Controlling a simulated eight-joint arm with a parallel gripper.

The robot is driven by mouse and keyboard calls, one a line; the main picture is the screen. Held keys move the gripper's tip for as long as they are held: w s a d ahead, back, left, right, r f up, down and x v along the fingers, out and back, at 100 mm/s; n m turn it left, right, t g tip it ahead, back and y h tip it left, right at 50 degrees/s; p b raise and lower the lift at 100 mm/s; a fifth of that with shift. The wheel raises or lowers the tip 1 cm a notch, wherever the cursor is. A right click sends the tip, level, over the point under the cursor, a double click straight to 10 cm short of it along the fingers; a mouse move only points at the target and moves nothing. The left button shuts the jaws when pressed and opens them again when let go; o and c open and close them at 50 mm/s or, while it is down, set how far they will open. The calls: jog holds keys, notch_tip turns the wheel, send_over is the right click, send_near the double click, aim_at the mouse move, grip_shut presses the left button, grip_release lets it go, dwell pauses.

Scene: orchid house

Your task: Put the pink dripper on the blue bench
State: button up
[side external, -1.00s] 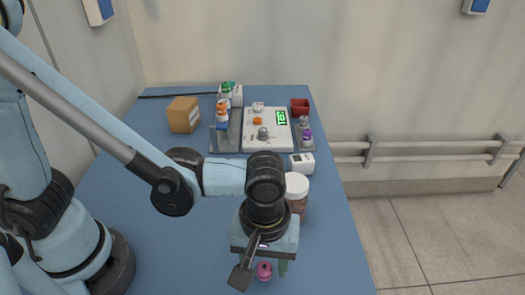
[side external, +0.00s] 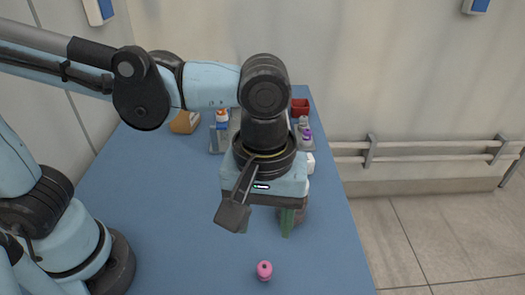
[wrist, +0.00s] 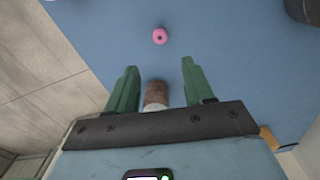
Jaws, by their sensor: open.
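The pink dripper (side external: 264,270) stands on the blue bench (side external: 180,230) near its front edge, apart from other things. It also shows in the wrist view (wrist: 159,36), beyond my fingertips. My gripper (side external: 264,226) is open and empty, raised above the bench and behind the dripper. Its green fingers (wrist: 158,80) are spread wide in the wrist view, with nothing held between them.
A brown jar with a white lid (wrist: 155,95) stands below and behind my gripper. The bench's left front is clear.

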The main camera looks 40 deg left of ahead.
jog(key=w+a+m+t, duration=0.3)
jog(key=a, duration=0.8)
jog(key=w+a+m+t, duration=0.3)
jog(key=a+m+t, duration=0.1)
jog(key=a, duration=0.7)
jog(key=shift+a+f, duration=0.3)
